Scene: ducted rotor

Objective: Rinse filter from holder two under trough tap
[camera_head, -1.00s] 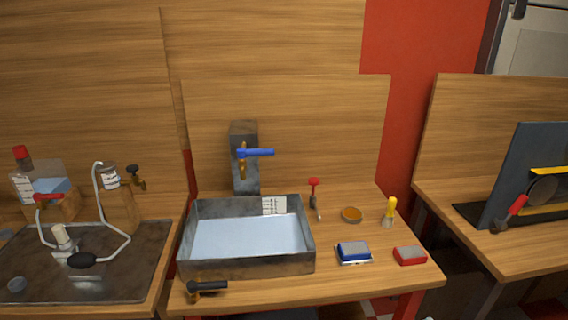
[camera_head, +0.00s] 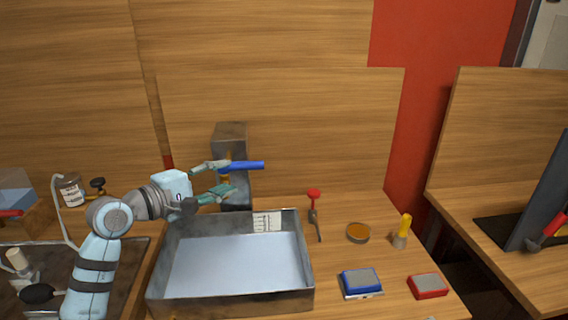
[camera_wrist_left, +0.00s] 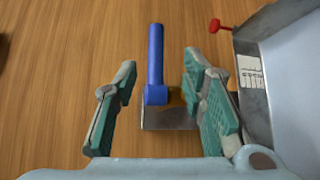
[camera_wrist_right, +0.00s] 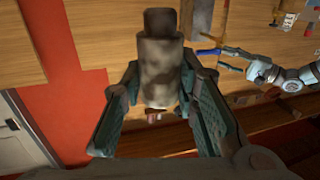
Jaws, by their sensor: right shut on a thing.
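The trough (camera_head: 163,297) is a grey metal basin with pale water in it. The tap (camera_head: 231,133) rises behind its back edge, with a blue lever (camera_head: 245,165). My left gripper (camera_head: 220,178) is open and empty, its fingers at the lever. In the left wrist view the lever (camera_wrist_left: 155,60) stands between the spread fingers, with a gap on each side. My right gripper (camera_wrist_right: 160,78) is shut on a mottled brown and grey cylinder, seemingly the filter (camera_wrist_right: 158,62). It does not show in the head view. I cannot make out holder two.
Right of the trough are a red-topped tool (camera_head: 314,205), an amber dish (camera_head: 357,233), a yellow-handled brush (camera_head: 402,230), a blue block (camera_head: 361,281) and a red block (camera_head: 428,286). A station with tubing stands at the left. A dark panel (camera_head: 540,195) is at the right.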

